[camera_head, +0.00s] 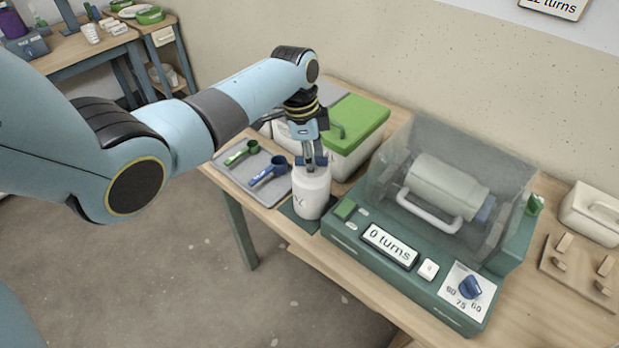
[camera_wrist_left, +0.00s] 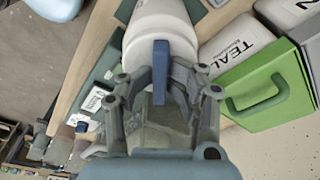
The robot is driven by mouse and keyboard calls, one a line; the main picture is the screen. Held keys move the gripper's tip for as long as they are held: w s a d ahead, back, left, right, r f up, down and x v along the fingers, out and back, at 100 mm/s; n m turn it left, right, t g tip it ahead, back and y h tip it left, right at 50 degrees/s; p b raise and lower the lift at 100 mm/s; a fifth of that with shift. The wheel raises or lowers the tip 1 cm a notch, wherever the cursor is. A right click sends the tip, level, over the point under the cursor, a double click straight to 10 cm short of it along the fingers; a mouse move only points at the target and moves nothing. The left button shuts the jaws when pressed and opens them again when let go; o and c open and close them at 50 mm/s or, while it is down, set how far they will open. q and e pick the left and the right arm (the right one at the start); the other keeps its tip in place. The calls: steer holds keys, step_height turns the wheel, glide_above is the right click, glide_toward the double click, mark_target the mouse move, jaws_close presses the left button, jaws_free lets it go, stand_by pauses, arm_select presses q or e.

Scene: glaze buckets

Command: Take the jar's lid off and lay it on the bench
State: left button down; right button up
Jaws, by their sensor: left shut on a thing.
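The white jar (camera_head: 312,196) stands upright on a dark green mat (camera_head: 290,214) near the bench's front edge. It also shows in the left wrist view (camera_wrist_left: 166,28). The lid on top of the jar is pale, with an upright blue handle (camera_wrist_left: 160,72). My left gripper (camera_head: 312,160) points down over the jar. Its fingers (camera_wrist_left: 162,78) are shut on the blue handle. I see no clear gap between lid and jar. My right gripper is in neither view.
A grey tray (camera_head: 225,160) with a green scoop (camera_head: 242,152) and a blue scoop (camera_head: 270,171) lies left of the jar. A green-lidded bin (camera_head: 360,125) stands behind. A machine (camera_head: 400,262) reading "0 turns" stands close on the right. Little bench is bare around the jar.

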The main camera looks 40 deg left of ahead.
arm_select(q)
steer(key=shift+s+f, duration=0.2)
steer(key=shift+s, duration=0.05)
steer(key=shift+r+n+p, duration=0.1)
steer(key=shift+n+p, duration=0.5)
steer(key=shift+n, duration=0.1)
steer(key=shift+n+p, duration=0.5)
steer(key=shift+n, duration=0.9)
steer(key=n, duration=0.3)
steer(key=shift+y, duration=0.4)
steer(key=shift+n+t, duration=0.3)
steer(key=shift+n, duration=0.3)
